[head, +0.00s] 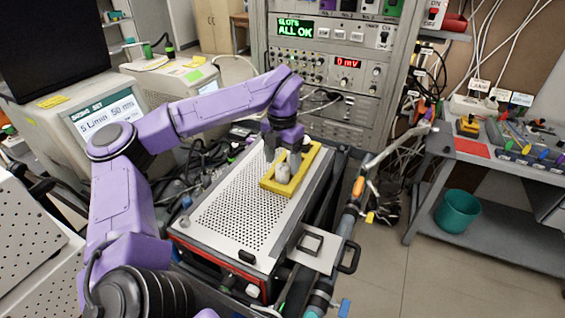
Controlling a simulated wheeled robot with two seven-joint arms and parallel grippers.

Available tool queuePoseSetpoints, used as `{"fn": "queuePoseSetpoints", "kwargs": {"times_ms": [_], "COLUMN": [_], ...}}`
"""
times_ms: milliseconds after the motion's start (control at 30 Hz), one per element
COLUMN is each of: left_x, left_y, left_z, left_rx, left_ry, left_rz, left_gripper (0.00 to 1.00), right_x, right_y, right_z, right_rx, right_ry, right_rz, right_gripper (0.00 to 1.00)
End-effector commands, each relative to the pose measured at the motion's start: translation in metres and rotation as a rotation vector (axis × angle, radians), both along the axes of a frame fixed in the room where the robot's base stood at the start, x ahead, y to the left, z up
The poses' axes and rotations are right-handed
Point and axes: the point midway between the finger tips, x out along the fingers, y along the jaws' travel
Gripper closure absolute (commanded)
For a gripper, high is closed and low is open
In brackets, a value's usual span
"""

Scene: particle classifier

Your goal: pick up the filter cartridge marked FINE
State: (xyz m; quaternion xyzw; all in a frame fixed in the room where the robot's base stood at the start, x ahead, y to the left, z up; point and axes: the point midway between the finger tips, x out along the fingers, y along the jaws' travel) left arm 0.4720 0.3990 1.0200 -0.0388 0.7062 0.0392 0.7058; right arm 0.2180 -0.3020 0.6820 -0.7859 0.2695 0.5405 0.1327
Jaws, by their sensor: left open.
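My left gripper (282,158), on the purple arm, points down over the yellow tray (303,169) on top of the perforated metal box (240,205). Its jaws are open. A small pale cylindrical piece (283,173) stands in the tray just below and between the fingers; I cannot tell whether the fingers touch it. No FINE marking is readable on it, so I cannot confirm that it is the filter cartridge. The gripper hides part of the tray's far side. My right gripper is not in view.
An instrument rack (325,75) with an "ALL OK" display stands behind. A flow unit (100,120) is at left. At right, a grey bench (480,150) holds tools and a red mat (472,147), with a teal bin (457,211) beneath. Cables crowd behind the box.

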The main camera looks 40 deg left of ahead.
Motion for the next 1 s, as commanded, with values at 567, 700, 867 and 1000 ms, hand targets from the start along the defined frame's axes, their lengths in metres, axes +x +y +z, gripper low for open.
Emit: {"fn": "queuePoseSetpoints", "kwargs": {"times_ms": [567,700,867,1000], "left_x": [0.000,0.000,0.000,0.001], "left_y": [0.001,0.001,0.001,0.000], "left_z": [-0.017,-0.017,-0.015,0.000], "left_rx": [-0.001,-0.001,-0.001,0.001], "left_ry": [-0.001,-0.002,-0.003,-0.006], "left_rz": [0.001,0.001,0.001,0.002], "left_gripper": [0.89,0.90,0.90,0.90], "right_x": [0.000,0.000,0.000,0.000], "right_y": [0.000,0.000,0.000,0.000], "right_z": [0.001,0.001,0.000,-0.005], "right_rx": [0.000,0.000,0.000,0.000], "right_ry": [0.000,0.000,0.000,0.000], "right_rz": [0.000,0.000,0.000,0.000], "right_gripper": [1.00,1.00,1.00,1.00]}}
